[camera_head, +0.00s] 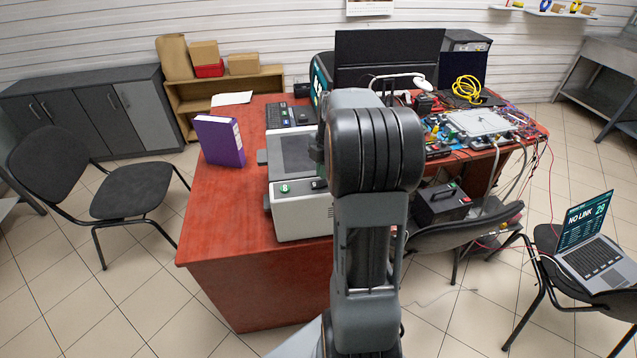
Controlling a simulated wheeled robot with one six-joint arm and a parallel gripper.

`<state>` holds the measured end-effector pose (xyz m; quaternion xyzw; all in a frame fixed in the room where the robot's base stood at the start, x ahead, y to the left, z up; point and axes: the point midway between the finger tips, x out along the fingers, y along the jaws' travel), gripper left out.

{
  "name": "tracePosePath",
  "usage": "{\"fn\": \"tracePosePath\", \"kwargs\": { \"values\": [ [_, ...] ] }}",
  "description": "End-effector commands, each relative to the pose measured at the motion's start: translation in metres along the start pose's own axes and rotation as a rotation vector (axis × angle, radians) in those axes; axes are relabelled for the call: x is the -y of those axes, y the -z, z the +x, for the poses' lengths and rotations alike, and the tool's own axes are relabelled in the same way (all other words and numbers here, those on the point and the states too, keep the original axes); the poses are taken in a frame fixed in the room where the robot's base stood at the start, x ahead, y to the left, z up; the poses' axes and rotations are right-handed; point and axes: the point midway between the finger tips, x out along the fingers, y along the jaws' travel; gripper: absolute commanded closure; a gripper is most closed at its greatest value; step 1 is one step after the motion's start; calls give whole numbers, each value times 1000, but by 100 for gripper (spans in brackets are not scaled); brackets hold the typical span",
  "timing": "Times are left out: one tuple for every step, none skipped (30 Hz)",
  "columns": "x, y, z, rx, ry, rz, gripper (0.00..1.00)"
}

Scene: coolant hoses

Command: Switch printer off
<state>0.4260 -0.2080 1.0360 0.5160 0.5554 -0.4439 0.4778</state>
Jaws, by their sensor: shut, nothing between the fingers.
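The printer (302,217) is a pale grey box with a dark top, standing on the red desk left of my arm. A green button (285,188) sits on its front top edge, and a small dark switch-like part (319,184) is to the right of it. My gripper (317,165) shows only as a narrow dark piece at the left edge of my arm, just above that dark part. My gripper is shut and empty. Whether it touches the printer cannot be told. My arm hides the printer's right side.
The red desk (225,215) holds a purple binder (219,141), a keyboard (290,116) and a monitor (388,58). Cluttered electronics (480,122) cover its right end. A chair (125,195) stands left, and a laptop (590,250) rests on another chair at right.

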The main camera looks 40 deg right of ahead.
Motion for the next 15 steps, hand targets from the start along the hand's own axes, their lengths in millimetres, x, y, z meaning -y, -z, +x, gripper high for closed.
{"fn": "tracePosePath", "kwargs": {
  "values": [
    [0, 0, 1, 0, 0, 0, 100],
    [0, 0, 1, 0, 0, 0, 100],
    [0, 0, 2, 0, 0, 0, 100],
    [0, 0, 2, 0, 0, 0, 100],
    [0, 0, 3, 0, 0, 0, 100],
    [0, 0, 3, 0, 0, 0, 100],
    [0, 0, 4, 0, 0, 0, 100],
    [0, -1, 4, 0, 0, 0, 100],
    [0, -1, 5, 0, 0, 0, 100],
    [0, -1, 5, 0, 0, 0, 100],
    [0, -1, 6, 0, 0, 0, 100],
    [0, -1, 6, 0, 0, 0, 100],
    [0, -1, 7, 0, 0, 0, 100],
    [0, -1, 7, 0, 0, 0, 100],
    [0, -1, 8, 0, 0, 0, 100]
  ]
}}
